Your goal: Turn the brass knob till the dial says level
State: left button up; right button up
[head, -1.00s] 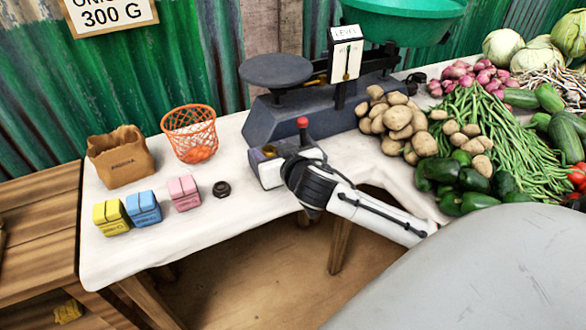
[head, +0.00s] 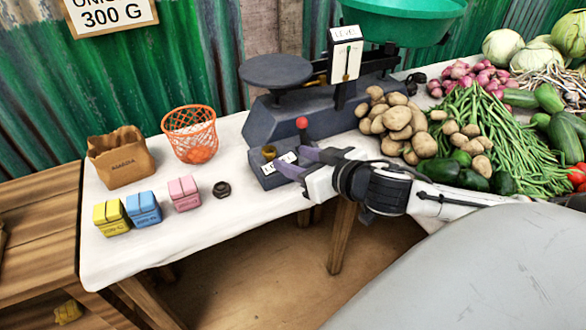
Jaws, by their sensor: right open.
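The brass knob (head: 268,152) sits on top of a small dark box (head: 256,166) at the front of the balance scale (head: 300,112). My right gripper (head: 294,161) is open, its purple fingers pointing left at the box's right side. It is to the right of the knob and apart from it; whether a finger touches the box I cannot tell. The white dial (head: 346,56) stands on the scale with a dark upright needle; its small lettering is hard to read. My left gripper is not in view.
A red-topped lever (head: 302,123) rises close behind my fingers. Potatoes (head: 397,121) and green peppers (head: 438,168) lie right of the scale. A black nut-shaped piece (head: 221,189), coloured blocks (head: 143,208), an orange basket (head: 190,133) and a paper bag (head: 121,158) stand left.

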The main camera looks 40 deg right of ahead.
jog(key=s+a+f+g+p, duration=0.1)
jog(key=s+a+f, duration=0.3)
jog(key=f, duration=0.3)
jog(key=s+a+f+n+g+y+p, duration=0.1)
jog(key=s+a+f+g, duration=0.1)
jog(key=s+a+f, duration=0.2)
jog(key=s+a+f+n+g+y+p, duration=0.1)
jog(key=s+a+f, duration=0.3)
jog(key=f, duration=0.5)
jog(key=shift+s+a+f, duration=0.35)
jog(key=shift+s+a, duration=0.05)
jog(key=shift+s, duration=0.55)
